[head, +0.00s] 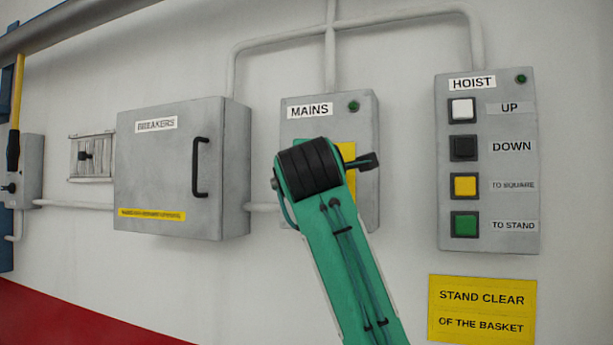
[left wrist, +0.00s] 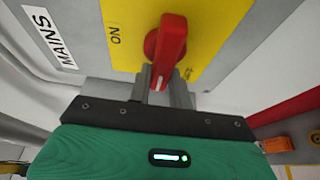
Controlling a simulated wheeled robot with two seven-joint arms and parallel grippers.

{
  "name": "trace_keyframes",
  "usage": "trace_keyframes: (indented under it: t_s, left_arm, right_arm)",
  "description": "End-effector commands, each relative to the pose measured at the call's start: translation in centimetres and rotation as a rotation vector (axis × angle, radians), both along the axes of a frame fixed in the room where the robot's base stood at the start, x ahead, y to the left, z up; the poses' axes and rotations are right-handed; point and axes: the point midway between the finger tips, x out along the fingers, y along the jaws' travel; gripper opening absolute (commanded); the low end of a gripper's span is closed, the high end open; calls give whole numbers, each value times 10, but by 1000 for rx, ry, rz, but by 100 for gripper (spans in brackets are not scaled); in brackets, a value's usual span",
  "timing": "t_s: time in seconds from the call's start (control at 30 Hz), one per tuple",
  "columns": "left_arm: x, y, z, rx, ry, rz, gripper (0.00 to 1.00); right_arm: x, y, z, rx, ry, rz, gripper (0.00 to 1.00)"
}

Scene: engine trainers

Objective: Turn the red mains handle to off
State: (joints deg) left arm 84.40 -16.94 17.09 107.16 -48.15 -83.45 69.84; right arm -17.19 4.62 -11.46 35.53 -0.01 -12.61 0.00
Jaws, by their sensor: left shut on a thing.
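The grey mains box (head: 365,112) hangs on the wall in the middle of the head view, with a yellow plate (head: 347,151) on its front. My left arm covers much of it there, and the handle is hidden. In the left wrist view the red mains handle (left wrist: 171,42) stands out from the yellow plate (left wrist: 217,30), its lever pointing down the picture. An ON label (left wrist: 115,34) lies to its left. My left gripper (left wrist: 163,78) is shut on the lever's lower end. No OFF label can be read. My right gripper is not in view.
The breakers box (head: 165,165) with a black pull handle (head: 201,168) is to the left. The hoist panel (head: 488,165) with its buttons is to the right, above a yellow warning sign (head: 482,310). Conduits (head: 331,50) run above the mains box.

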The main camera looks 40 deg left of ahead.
Motion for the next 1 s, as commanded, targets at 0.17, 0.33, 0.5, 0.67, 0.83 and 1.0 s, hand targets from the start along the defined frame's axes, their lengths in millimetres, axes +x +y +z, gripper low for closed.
trace_keyframes:
  t_s: [0.17, 0.33, 0.5, 0.67, 0.83, 1.0]
  left_arm:
    - [1, 0, -2, -7, 3, -1, 0]
    - [1, 0, -2, -7, 3, -1, 0]
    - [1, 0, -1, -6, 1, -1, 42]
    - [0, 0, -1, -4, -1, 0, 42]
    - [-6, -4, -1, -3, -4, -1, 42]
    - [-28, -21, -4, -4, -6, -4, 42]
  right_arm:
    - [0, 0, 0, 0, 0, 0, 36]
    - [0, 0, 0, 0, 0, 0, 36]
    - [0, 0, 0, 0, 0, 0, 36]
    - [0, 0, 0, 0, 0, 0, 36]
    - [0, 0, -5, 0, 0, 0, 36]
    - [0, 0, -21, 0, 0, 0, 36]
